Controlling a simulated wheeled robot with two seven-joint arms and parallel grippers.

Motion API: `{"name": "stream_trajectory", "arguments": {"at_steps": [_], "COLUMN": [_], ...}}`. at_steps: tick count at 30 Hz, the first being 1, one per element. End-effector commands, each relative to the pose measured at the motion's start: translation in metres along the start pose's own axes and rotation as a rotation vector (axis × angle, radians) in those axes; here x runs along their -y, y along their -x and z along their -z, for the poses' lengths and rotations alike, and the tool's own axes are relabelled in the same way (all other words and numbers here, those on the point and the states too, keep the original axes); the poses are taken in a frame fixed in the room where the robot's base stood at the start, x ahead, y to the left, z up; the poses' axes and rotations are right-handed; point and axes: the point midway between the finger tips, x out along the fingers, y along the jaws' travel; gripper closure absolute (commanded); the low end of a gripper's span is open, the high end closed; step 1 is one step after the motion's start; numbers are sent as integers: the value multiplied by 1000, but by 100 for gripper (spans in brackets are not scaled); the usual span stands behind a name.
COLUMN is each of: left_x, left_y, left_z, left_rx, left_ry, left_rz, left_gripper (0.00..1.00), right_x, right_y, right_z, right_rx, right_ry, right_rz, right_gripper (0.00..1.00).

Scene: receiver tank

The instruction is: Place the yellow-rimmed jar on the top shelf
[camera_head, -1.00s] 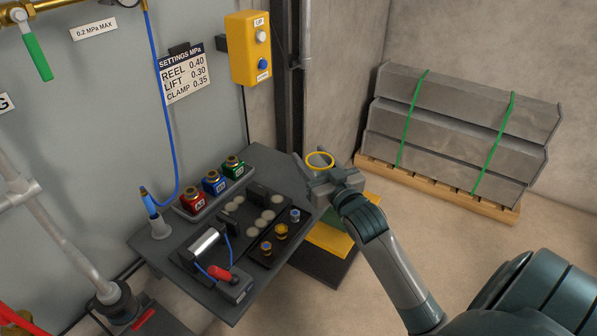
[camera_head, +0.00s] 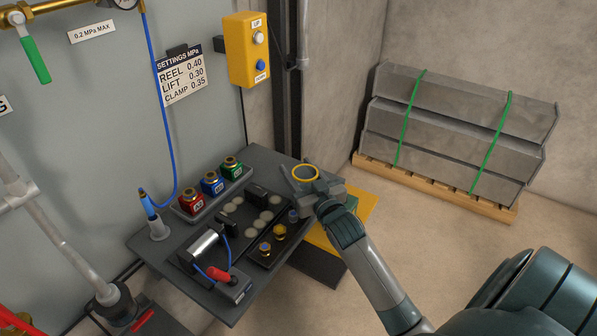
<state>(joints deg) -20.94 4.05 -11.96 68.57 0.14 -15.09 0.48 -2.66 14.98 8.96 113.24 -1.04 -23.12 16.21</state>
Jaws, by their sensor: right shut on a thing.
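The yellow-rimmed jar shows as a yellow ring (camera_head: 305,173) at my right gripper (camera_head: 306,182). My right gripper is shut on the jar, and its fingers hide most of the jar's body. Gripper and jar appear over the right end of the dark grey shelf (camera_head: 262,155). I cannot tell whether the jar touches the surface. I cannot tell from this view whether this is the top shelf. My left gripper is not in view.
Red, blue and green blocks (camera_head: 212,184) stand in a tray at the back of the shelf. A black tray with knobs (camera_head: 279,232), a cylinder (camera_head: 203,244) and a blue hose fill its middle and front. A yellow button box (camera_head: 248,50) hangs above. Strapped grey beams (camera_head: 455,130) lie right.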

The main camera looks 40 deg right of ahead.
Motion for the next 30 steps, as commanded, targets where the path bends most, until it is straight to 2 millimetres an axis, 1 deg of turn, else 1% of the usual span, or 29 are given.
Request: {"name": "stream_trajectory", "arguments": {"at_steps": [3, 11, 15, 16, 17, 18, 26, 30], "left_x": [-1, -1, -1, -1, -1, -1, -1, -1], "left_y": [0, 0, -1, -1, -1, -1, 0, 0], "left_z": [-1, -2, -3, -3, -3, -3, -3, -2], "left_rx": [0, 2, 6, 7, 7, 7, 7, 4], "left_ry": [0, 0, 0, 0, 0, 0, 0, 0], "left_rz": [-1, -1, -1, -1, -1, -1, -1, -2], "left_gripper": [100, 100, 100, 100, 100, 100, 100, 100], "right_x": [0, 0, 0, 0, 0, 0, 0, 0], "right_y": [0, 0, 0, 0, 0, 0, 0, 0], "right_z": [-6, -7, -10, -10, -9, -9, -9, -6], "right_rx": [-1, -2, -2, -2, -2, -2, -2, -2], "right_ry": [1, 1, 1, 1, 1, 1, 1, 1], "right_rz": [0, 0, 0, 0, 0, 0, 0, 0], "right_gripper": [76, 76, 76, 44, 37, 32, 32, 32]}}
